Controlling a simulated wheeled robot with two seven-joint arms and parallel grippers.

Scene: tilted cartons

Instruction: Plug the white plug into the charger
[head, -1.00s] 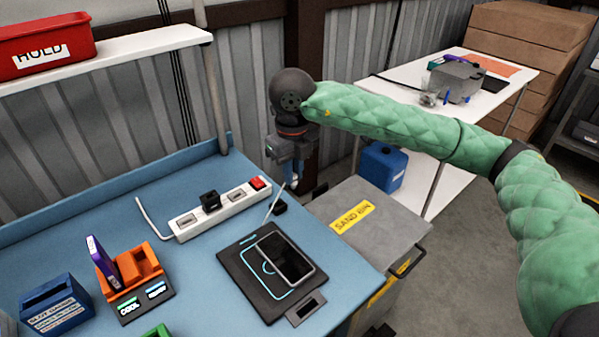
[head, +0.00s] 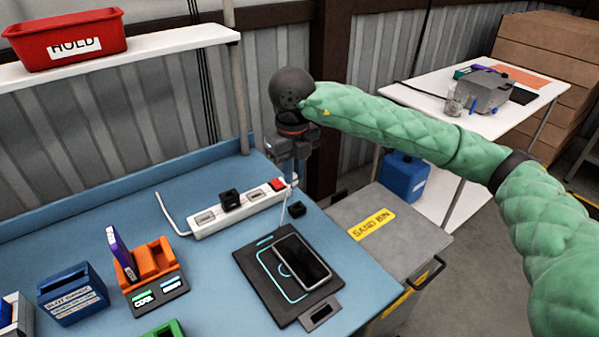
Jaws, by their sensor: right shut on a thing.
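My right gripper (head: 289,186) hangs over the back right of the bench, just right of the power strip's red switch. It is shut on what looks like the white plug (head: 287,196), mostly hidden and very small; a thin white lead runs down from it. The white power strip (head: 257,201) lies left of the gripper, with a black block, likely the charger (head: 229,199), standing in one of its sockets. A small black block (head: 297,209) sits on the bench just below the gripper. My left gripper is not in view.
A black pad (head: 262,287) with a phone (head: 300,261) lies in front of the strip. An orange holder (head: 160,261) with a purple item and a blue box (head: 72,297) stand at left. The blue bench (head: 210,305) is clear between. A shelf with a red bin (head: 66,38) hangs above left.

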